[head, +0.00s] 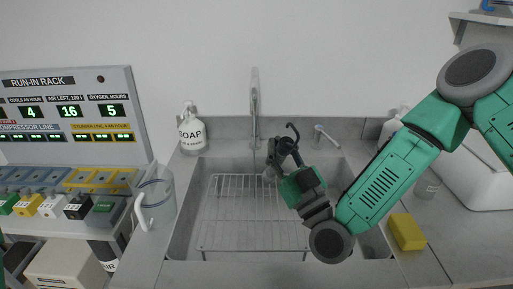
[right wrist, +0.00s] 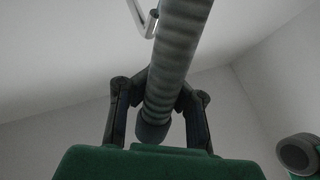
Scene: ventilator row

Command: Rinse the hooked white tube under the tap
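My right gripper (head: 279,150) is over the sink, just right of the tap's thin water stream. In the right wrist view, its fingers (right wrist: 160,100) close around a ribbed tube (right wrist: 172,55) that looks grey in the shade. A pale bent piece (right wrist: 145,18) shows beside the tube's far part. In the head view, a thin dark hook (head: 292,127) rises above the gripper, and the fingers hide most of the tube. The tap (head: 254,95) stands at the sink's back. I cannot tell whether the water touches the tube. My left gripper is out of view.
The sink (head: 185,225) holds a wire rack (head: 225,215). A soap bottle (head: 192,132) and clear jug (head: 157,197) stand left of it. A yellow sponge (head: 407,231) lies right. A tap lever (head: 325,135) is close behind my right arm. The run-in rack (head: 75,80) is at left.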

